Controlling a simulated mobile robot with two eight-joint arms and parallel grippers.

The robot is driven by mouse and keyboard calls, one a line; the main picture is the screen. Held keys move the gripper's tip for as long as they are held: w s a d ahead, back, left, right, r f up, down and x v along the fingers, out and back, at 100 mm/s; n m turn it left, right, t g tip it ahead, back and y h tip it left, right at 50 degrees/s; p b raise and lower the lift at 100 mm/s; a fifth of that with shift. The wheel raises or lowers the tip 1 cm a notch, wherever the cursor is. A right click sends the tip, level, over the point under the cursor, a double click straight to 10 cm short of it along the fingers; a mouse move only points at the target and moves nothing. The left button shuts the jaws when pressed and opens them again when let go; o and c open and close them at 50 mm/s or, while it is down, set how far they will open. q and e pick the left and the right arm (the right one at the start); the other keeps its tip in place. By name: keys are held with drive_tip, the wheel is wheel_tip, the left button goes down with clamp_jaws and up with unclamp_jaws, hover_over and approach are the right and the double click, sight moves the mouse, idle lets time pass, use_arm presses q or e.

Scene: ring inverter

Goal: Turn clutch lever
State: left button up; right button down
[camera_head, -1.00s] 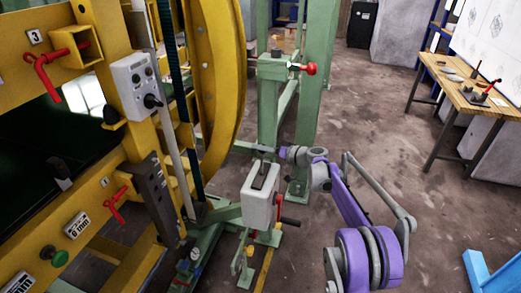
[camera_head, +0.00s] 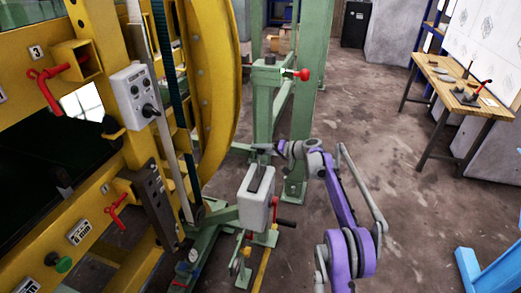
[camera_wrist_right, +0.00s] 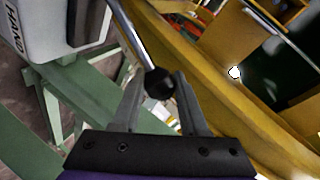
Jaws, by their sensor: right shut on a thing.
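In the right wrist view, a lever with a metal rod (camera_wrist_right: 133,38) ends in a black ball knob (camera_wrist_right: 159,82). My right gripper (camera_wrist_right: 157,88) has its two grey fingers on either side of this knob and is shut on it. In the head view my right gripper (camera_head: 262,148) is above and behind the white box (camera_head: 257,207), beside the yellow ring. The lever cannot be made out clearly in the head view. My left gripper is not in view.
The yellow ring frame (camera_head: 222,70) rises close to the left of my right gripper. A green post (camera_head: 265,105) with a red knob (camera_head: 303,75) stands behind it. A wooden workbench (camera_head: 440,72) is at the far right. The floor between is clear.

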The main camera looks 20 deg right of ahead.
drive_tip(key=shift+d, duration=0.1)
drive_tip(key=shift+c, duration=2.2)
unclamp_jaws()
drive_tip(key=shift+w+f, duration=0.1)
drive_tip(key=v, duration=1.1)
